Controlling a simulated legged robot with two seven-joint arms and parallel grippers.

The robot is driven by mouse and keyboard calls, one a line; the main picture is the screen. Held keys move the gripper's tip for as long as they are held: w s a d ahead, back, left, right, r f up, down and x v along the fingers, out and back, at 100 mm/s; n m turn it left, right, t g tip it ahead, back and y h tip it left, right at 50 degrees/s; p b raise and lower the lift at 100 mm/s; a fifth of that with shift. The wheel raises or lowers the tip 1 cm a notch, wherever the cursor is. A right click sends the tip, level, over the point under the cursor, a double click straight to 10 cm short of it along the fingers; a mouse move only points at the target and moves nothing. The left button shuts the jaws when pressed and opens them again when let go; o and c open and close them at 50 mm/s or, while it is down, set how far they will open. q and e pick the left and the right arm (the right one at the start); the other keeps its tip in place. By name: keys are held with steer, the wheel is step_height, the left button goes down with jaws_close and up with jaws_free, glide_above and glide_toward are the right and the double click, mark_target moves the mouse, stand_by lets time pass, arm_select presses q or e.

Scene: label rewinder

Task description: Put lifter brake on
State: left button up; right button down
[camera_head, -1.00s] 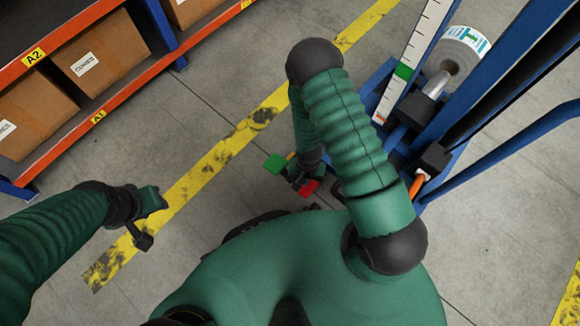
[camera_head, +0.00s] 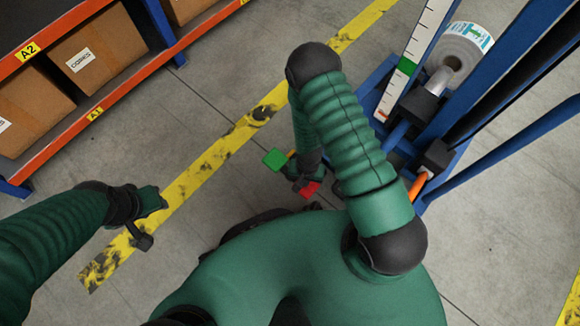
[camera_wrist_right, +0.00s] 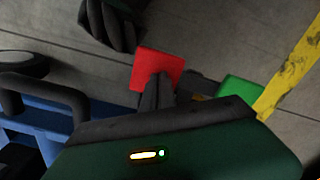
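The blue lifter (camera_head: 464,155) stands at the upper right with a label roll (camera_head: 462,52) on it. Low beside it are a red pedal (camera_head: 307,188) and a green pedal (camera_head: 274,159). In the right wrist view the red pedal (camera_wrist_right: 158,66) is just beyond my right fingers, and the green pedal (camera_wrist_right: 240,89) is to their right. My right gripper (camera_head: 308,175) is down at the red pedal; its fingers (camera_wrist_right: 156,88) look closed together and overlap the pedal in view. Contact is not certain. My left gripper (camera_head: 152,216) hangs far to the left, away from the lifter.
An orange-and-blue shelf (camera_head: 122,98) with cardboard boxes (camera_head: 97,52) stands at the upper left. A worn yellow floor line (camera_head: 205,165) runs diagonally between shelf and lifter. The grey floor around the line is clear.

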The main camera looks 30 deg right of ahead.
steer(key=shift+f, duration=0.45)
steer(key=shift+r, duration=0.15)
step_height(320, 180, up, 9)
steer(key=p, duration=0.8)
